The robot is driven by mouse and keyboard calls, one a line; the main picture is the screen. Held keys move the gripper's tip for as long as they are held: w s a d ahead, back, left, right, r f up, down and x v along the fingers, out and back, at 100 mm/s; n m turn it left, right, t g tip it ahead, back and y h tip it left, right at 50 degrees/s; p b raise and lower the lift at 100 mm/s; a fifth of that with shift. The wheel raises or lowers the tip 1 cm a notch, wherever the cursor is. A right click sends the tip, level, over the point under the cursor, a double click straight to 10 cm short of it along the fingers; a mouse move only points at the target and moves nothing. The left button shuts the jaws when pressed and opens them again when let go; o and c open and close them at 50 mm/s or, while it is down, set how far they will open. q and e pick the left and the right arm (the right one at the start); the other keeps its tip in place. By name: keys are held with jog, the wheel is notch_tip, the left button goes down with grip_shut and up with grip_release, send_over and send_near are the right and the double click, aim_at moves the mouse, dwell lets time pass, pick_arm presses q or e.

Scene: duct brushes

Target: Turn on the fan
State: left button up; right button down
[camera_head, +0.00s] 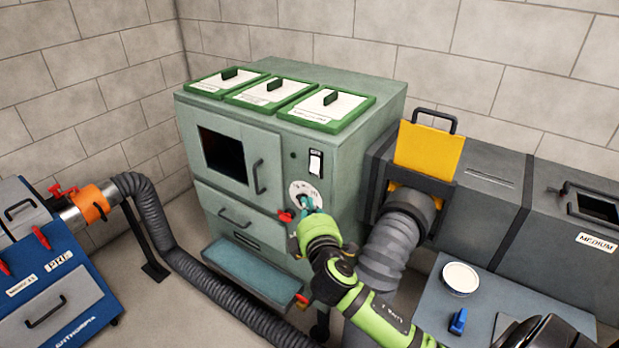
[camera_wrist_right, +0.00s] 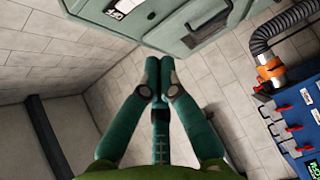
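A green cabinet (camera_head: 275,165) stands in the middle of the head view. Its front right part carries a white rocker switch (camera_head: 315,163) with a black plate above it, and a round white dial plate (camera_head: 304,190) below. My right gripper (camera_head: 307,205) is in front of the dial plate, below the switch, and covers part of the plate. In the right wrist view its two teal fingers (camera_wrist_right: 159,66) meet at the tips with nothing seen between them. Whether they touch the cabinet cannot be told. No separate fan is recognisable. My left gripper is not in view.
A red knob (camera_head: 285,216) sits left of the gripper. A grey flexible hose (camera_head: 185,262) runs along the floor from the blue machine (camera_head: 60,285). A grey duct (camera_head: 480,190) with a yellow gate (camera_head: 428,150) stands right, above a grey table (camera_head: 500,312).

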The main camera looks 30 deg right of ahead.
aim_at(315, 165)
jog(key=d+x, duration=0.1)
jog(key=x, duration=0.3)
jog(key=p+x, duration=0.1)
jog(key=x, duration=0.3)
jog(key=s+d+p+x, duration=0.1)
jog(key=x, duration=0.2)
jog(key=shift+w+d+f, duration=0.15)
jog(key=shift+w+d, duration=0.15)
jog(key=shift+d, duration=0.2)
jog(key=b, duration=0.2)
jog(key=f+b, duration=0.1)
jog(key=b, duration=0.1)
jog(key=shift+w+d+f+n+t, duration=0.15)
jog(key=shift+d+f+n+t, duration=0.05)
jog(key=shift+d+n+t, duration=0.2)
jog(key=shift+w+r+h+p, duration=0.1)
jog(key=shift+r+h+p, duration=0.2)
jog(key=shift+r+p, duration=0.15)
